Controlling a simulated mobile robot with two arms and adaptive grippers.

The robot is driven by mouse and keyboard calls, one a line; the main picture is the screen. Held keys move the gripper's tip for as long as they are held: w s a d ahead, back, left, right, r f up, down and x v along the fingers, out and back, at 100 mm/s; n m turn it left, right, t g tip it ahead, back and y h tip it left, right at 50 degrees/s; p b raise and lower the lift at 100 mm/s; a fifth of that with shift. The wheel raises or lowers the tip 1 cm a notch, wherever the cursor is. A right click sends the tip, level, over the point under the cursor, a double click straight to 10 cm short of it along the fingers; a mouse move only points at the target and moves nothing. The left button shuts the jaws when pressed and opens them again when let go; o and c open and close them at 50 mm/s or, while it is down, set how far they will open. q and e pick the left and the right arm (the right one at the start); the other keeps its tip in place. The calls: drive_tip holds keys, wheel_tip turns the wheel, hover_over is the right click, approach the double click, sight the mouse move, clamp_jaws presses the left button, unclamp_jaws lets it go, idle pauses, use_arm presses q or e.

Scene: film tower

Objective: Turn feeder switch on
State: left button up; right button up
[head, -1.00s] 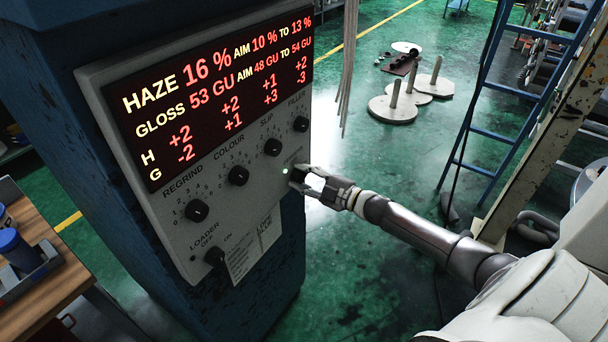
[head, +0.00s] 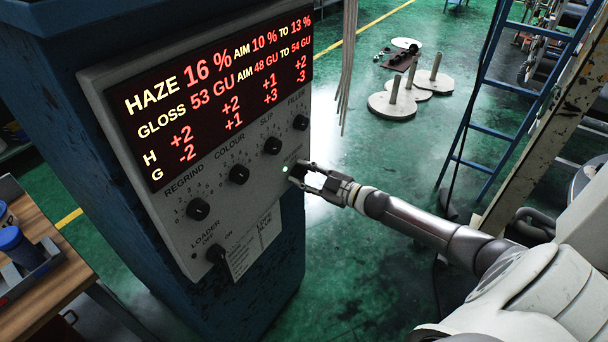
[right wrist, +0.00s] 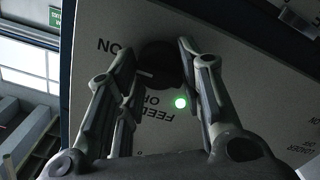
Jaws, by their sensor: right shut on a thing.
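The feeder switch is a black round knob (right wrist: 160,62) on the grey control panel (head: 262,205). In the right wrist view it sits between my fingers, with its white pointer mark toward the left side, where upside-down ON lettering shows. The word OFF is printed below it. A green lamp (right wrist: 180,102) glows beside the knob, and it also shows in the head view (head: 286,169). My right gripper (head: 299,173) is at the panel's right edge, shut on the knob, and mostly hides it in the head view. My left gripper is out of view.
The loader knob (head: 217,253) is at the panel's lower left, below the regrind knob (head: 197,209) and colour knob (head: 239,174). A wooden bench (head: 45,285) stands at left. A blue ladder (head: 485,115) stands at right. Hanging cords (head: 347,65) are behind the panel.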

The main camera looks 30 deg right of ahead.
drive_tip(key=o, duration=1)
drive_tip(key=shift+o, duration=0.2)
drive_tip(key=shift+s, duration=0.15)
drive_tip(key=v, duration=1.1)
drive_tip(key=shift+s, duration=0.35)
drive_tip(key=shift+d+f, duration=0.1)
drive_tip(key=shift+d, duration=0.1)
